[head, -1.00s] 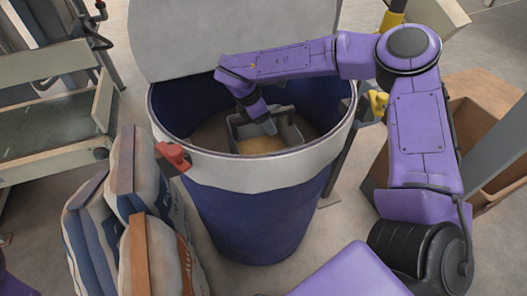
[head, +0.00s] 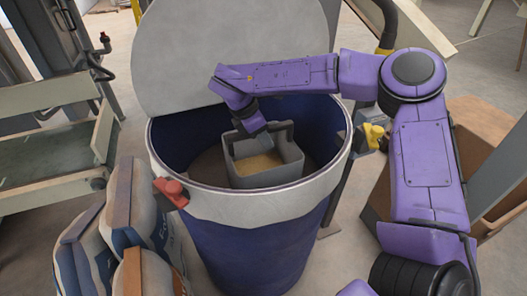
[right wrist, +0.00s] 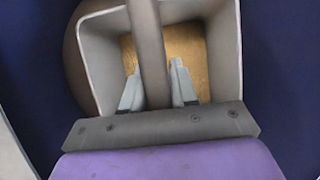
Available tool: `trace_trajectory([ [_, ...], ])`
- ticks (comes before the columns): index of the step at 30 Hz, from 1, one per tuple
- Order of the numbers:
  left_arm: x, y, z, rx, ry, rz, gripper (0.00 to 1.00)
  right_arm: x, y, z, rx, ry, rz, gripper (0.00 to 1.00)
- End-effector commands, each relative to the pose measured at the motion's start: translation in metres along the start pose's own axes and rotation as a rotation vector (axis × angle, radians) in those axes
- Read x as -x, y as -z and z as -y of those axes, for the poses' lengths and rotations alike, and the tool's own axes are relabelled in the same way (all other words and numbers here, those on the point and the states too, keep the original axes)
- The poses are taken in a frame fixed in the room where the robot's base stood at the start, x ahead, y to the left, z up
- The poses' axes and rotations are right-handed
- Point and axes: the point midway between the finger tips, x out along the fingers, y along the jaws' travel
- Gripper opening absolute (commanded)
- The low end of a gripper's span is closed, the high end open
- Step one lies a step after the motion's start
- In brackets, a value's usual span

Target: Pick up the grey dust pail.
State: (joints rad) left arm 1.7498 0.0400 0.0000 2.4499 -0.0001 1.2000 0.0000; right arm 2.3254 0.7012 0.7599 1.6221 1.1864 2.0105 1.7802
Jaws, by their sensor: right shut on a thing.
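The grey dust pail (head: 262,180) is inside the blue drum (head: 250,238), below its open mouth, with tan dust (head: 258,164) in it. My right gripper (head: 263,131) reaches down over the pail from the right and is shut on the pail's handle (head: 285,128). In the right wrist view my two fingertips (right wrist: 157,80) close on either side of the handle bar (right wrist: 146,35), above the dust in the pail (right wrist: 225,50). The pail looks about upright. Its underside is hidden. My left gripper is not in view.
The drum's pale rim band (head: 250,206) surrounds the pail, and its raised lid (head: 230,50) stands behind. A red clamp (head: 171,190) and a yellow clamp (head: 373,135) stick out at the sides. Stacked sacks (head: 140,215) stand at front left, a cardboard box (head: 485,150) at right.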

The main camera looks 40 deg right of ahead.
Motion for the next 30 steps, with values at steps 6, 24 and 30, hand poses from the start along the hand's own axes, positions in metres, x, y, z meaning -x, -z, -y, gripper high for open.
trace_trajectory([
  [6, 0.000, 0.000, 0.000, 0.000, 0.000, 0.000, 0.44, 0.082, -0.036, -0.001, -0.006, -0.009, -0.001, 0.00],
  [24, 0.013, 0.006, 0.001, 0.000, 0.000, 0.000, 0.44, 0.203, -0.090, 0.000, 0.000, -0.002, 0.000, 0.00],
  [30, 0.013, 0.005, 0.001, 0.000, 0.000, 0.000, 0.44, 0.203, -0.091, 0.000, 0.000, -0.002, 0.000, 0.00],
])
